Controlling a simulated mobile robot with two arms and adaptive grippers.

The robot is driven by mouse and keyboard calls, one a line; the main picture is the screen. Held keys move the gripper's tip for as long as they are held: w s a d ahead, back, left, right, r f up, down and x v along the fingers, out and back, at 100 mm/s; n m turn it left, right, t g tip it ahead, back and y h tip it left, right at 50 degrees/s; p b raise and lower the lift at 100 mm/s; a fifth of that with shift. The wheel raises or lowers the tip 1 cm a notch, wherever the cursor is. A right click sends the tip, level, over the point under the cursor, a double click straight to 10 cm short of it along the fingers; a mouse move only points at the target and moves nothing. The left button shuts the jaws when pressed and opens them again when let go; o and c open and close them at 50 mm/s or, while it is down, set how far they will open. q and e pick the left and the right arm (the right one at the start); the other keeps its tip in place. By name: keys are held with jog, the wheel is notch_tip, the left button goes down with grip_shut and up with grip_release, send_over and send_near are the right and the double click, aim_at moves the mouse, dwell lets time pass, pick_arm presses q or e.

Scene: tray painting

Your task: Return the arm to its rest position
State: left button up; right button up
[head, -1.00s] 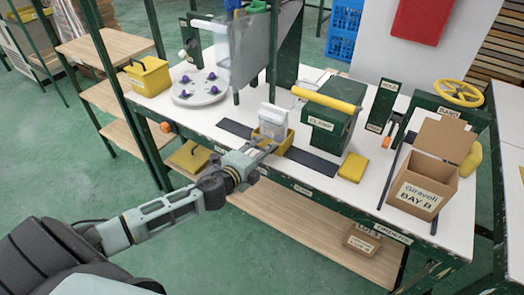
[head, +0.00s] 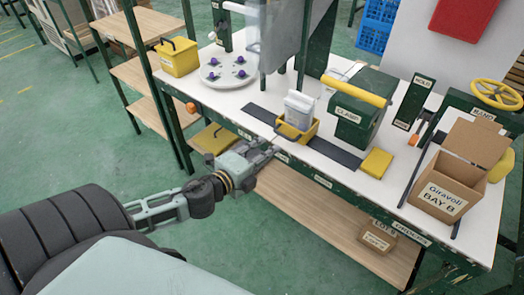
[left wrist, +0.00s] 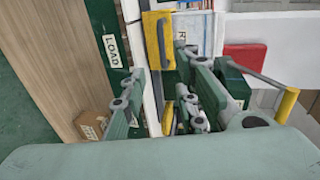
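My left arm reaches in from the lower left in the head view. Its gripper (head: 268,154) is in front of the bench's front edge, just apart from the small yellow bin (head: 297,133). In the left wrist view the two fingers (left wrist: 168,75) stand apart with nothing held between them, so the gripper is open. The yellow bin, with a pale packet (head: 299,108) standing in it, rests on the dark strip of the bench. It also shows in the left wrist view beyond the fingers (left wrist: 151,40). My right gripper is not in view.
The white bench (head: 240,94) carries a round plate with purple-topped pieces (head: 229,72), a green clamp box (head: 352,112) and an open cardboard box (head: 436,197). A lower wooden shelf (head: 300,210) runs beneath. The green floor at left is clear.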

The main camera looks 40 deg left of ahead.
pick_arm(q)
jog(key=shift+s+r, duration=0.1)
jog(key=shift+s, duration=0.3)
jog(key=s+a+f+n+g+y, duration=0.1)
jog(key=s+a+f+n+g, duration=0.15)
jog(key=f, duration=0.55)
jog(key=s+a+f+n+g+y, duration=0.1)
jog(key=a+f+n, duration=0.15)
jog(key=f, duration=0.65)
jog(key=s+f+n+g, duration=0.2)
jog(key=s+f, duration=0.3)
jog(key=f, duration=0.3)
jog(key=s+f+n+g, duration=0.2)
jog(key=s+f, duration=0.3)
jog(key=f, duration=0.3)
jog(key=s+d+f+n+g, duration=0.2)
jog(key=s+d+f, duration=0.3)
jog(key=s, duration=0.4)
jog(key=s+d+f+n+g+h, duration=0.1)
jog(key=s+d+f+n+g, duration=0.1)
jog(key=s+d+f, duration=0.3)
jog(key=s+d+f+n+g+p, duration=0.1)
jog(key=s+d+f+n+g, duration=0.2)
jog(key=s, duration=1)
notch_tip(320, 180, down, 5)
jog(key=shift+s+d, duration=0.25)
jog(key=shift+d, duration=0.9)
